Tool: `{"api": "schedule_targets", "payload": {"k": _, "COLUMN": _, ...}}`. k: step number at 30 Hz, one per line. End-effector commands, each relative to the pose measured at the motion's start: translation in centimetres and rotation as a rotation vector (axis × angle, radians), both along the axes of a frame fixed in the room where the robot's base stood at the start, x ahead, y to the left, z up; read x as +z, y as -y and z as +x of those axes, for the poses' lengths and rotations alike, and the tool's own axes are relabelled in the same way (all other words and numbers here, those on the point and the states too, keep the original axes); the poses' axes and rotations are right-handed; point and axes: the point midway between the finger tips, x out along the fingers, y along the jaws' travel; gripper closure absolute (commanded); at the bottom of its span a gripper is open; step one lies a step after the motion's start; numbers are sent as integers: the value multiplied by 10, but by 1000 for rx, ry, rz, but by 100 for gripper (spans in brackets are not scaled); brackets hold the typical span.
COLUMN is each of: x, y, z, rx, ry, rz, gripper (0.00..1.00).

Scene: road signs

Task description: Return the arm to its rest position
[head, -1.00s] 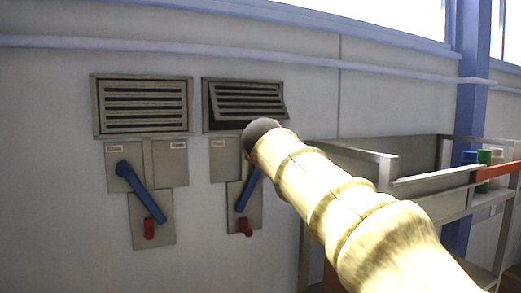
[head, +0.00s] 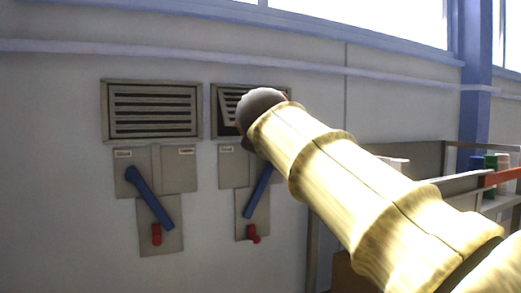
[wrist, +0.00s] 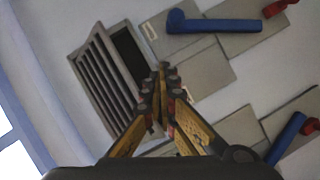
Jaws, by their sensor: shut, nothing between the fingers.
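My arm in its yellow sleeve reaches up and left across the head view, its dark rounded end in front of the right vent; my gripper is hidden there. In the wrist view my gripper (wrist: 163,88) is shut and empty, its fingertips together. The right vent (head: 228,120) is partly covered by my arm. Its slatted cover stands ajar, with a dark gap beside it, in the wrist view (wrist: 104,78). The left vent (head: 152,110) looks closed in the head view.
Below the vents, grey panels carry a left blue lever (head: 150,198), a right blue lever (head: 258,192) and red knobs (head: 156,234). A metal rack (head: 455,185) with coloured containers (head: 490,162) stands at the right. The wall left of the vents is clear.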

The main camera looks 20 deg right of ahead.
Motion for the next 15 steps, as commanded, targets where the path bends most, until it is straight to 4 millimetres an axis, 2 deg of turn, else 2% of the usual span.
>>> {"api": "schedule_targets", "payload": {"k": 6, "x": 3, "y": -4, "z": -11, "rx": 1, "ry": 0, "rz": 0, "gripper": 100}}
{"api": "schedule_targets", "payload": {"k": 15, "x": 4, "y": -4, "z": -11, "rx": 0, "ry": 0, "rz": -1, "gripper": 100}}
